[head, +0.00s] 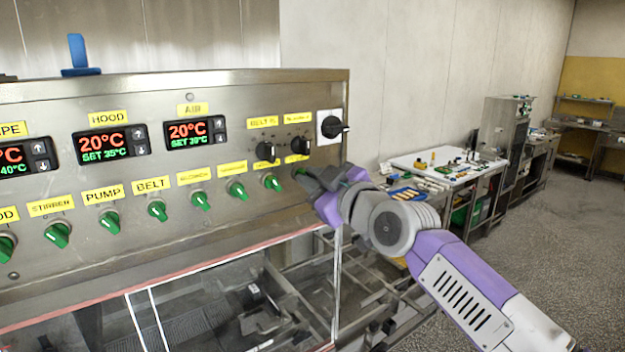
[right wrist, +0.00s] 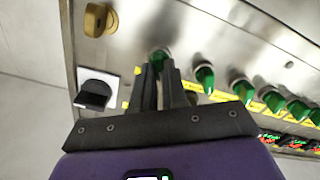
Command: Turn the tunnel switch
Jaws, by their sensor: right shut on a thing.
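A row of green rotary switches runs along the lower part of the steel control panel (head: 240,100), each under a yellow label. My right gripper (head: 306,178) is at the right end of this row, shut on the rightmost green switch (head: 299,171). In the right wrist view, this switch (right wrist: 159,58) shows at the tips of my two dark fingers (right wrist: 160,72). The fingers hide much of it, so its exact angle is hard to tell. Its small label (head: 296,158) is not readable. The tunnel switch's name cannot be read on any label. My left gripper is out of view.
Two black knobs (head: 265,151) and a black main switch on a white plate (head: 332,126) sit close above my right gripper. Green switches labelled BELT (head: 157,210) and PUMP (head: 109,222) are further left. A worktable (head: 450,163) with small parts stands behind right.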

